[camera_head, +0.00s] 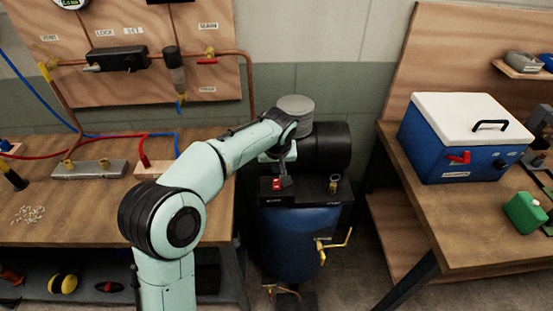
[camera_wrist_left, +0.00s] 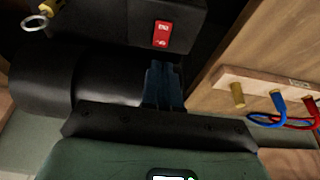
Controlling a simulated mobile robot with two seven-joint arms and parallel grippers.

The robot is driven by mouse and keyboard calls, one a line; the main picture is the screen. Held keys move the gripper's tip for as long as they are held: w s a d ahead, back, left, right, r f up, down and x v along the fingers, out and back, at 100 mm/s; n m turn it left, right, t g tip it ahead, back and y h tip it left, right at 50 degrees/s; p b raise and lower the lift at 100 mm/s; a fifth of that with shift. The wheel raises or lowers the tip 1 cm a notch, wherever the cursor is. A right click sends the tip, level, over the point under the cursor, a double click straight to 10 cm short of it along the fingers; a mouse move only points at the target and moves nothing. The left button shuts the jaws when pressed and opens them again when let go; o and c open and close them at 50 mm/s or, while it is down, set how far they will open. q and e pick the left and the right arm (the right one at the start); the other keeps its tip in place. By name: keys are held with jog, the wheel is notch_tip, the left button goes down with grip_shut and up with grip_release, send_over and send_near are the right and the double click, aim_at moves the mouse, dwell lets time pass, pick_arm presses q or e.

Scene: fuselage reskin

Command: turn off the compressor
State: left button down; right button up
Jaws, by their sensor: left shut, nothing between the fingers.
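The compressor has a blue tank (camera_head: 295,240) and a black motor (camera_head: 328,146) on top, and it stands on the floor between two benches. A red rocker switch (camera_head: 276,184) sits on the black box at its top. In the left wrist view the red switch (camera_wrist_left: 161,34) is clear on its dark box (camera_wrist_left: 110,18), just beyond my fingertips. My left gripper (camera_head: 285,181) is shut and empty, pointing down right by the switch. In the wrist view its fingers (camera_wrist_left: 163,70) end just short of the switch; contact cannot be told. My right gripper is not in view.
The left bench (camera_head: 90,225) holds hoses and fittings below a wooden panel with a valve and filter. The right bench (camera_head: 480,225) carries a blue cooler (camera_head: 445,150) and a green can (camera_head: 524,212). A yellow-handled valve (camera_head: 335,244) sticks out from the tank's front.

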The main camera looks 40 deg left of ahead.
aim_at(276, 180)
pick_arm(q)
jog(key=x, duration=0.5)
jog(key=shift+s+d+f, duration=0.1)
jog(key=shift+s+f, duration=0.1)
jog(key=shift+f, duration=0.3)
